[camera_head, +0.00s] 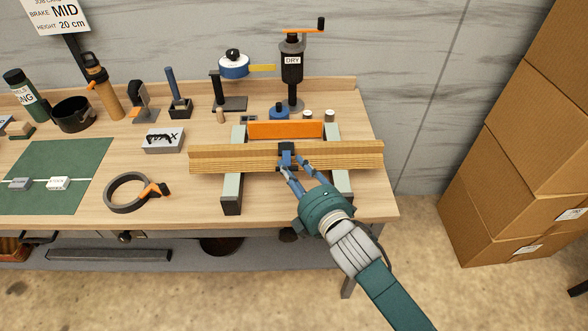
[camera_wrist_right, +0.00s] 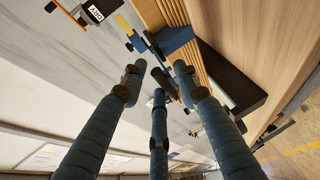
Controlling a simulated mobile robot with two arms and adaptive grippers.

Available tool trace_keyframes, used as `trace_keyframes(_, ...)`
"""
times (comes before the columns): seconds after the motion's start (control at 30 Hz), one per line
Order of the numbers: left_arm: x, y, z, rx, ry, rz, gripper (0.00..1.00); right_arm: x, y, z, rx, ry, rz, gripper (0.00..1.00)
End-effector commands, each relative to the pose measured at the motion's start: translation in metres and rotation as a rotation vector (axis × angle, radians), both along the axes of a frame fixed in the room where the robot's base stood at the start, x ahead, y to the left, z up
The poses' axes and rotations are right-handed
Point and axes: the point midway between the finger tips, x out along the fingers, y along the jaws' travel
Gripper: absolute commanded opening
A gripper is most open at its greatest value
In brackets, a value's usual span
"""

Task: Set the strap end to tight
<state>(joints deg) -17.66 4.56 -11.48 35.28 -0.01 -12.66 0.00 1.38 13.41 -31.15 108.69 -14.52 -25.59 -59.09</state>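A bundle of long wooden boards (camera_head: 230,156) lies across two pale supports on the bench. A short blue strap (camera_head: 287,158) with a black buckle-like part (camera_head: 286,147) sits at the bundle's middle. The blue piece also shows in the wrist view (camera_wrist_right: 176,40), with a dark part close to my fingertips. My right gripper (camera_head: 293,167) is at the front of the bundle, close to the strap. Its fingers are spread apart in the wrist view (camera_wrist_right: 160,78). Whether a fingertip touches the strap end I cannot tell. My left gripper is not in view.
An orange bar (camera_head: 285,129) stands behind the bundle. A black dispenser marked DRY (camera_head: 292,65) and a blue tape roll (camera_head: 234,66) stand at the back. A black ring with an orange clamp (camera_head: 126,194) lies front left. Cardboard boxes (camera_head: 530,150) are stacked at right.

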Motion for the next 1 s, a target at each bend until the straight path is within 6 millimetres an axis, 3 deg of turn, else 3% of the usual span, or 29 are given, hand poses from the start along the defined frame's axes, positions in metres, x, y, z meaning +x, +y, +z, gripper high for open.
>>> trace_keyframes(0.2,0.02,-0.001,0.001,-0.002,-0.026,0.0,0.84,0.0,0.0,-0.001,0.002,0.002,0.001,0.42)
trace_keyframes(0.43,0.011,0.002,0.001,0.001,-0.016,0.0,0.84,-0.009,-0.004,0.0,0.001,0.003,0.0,0.42)
trace_keyframes(0.8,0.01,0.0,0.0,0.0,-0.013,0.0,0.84,-0.077,-0.031,0.013,0.001,0.004,0.001,0.42)
trace_keyframes(1.0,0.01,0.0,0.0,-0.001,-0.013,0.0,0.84,-0.102,-0.042,0.019,0.001,0.003,0.001,0.42)
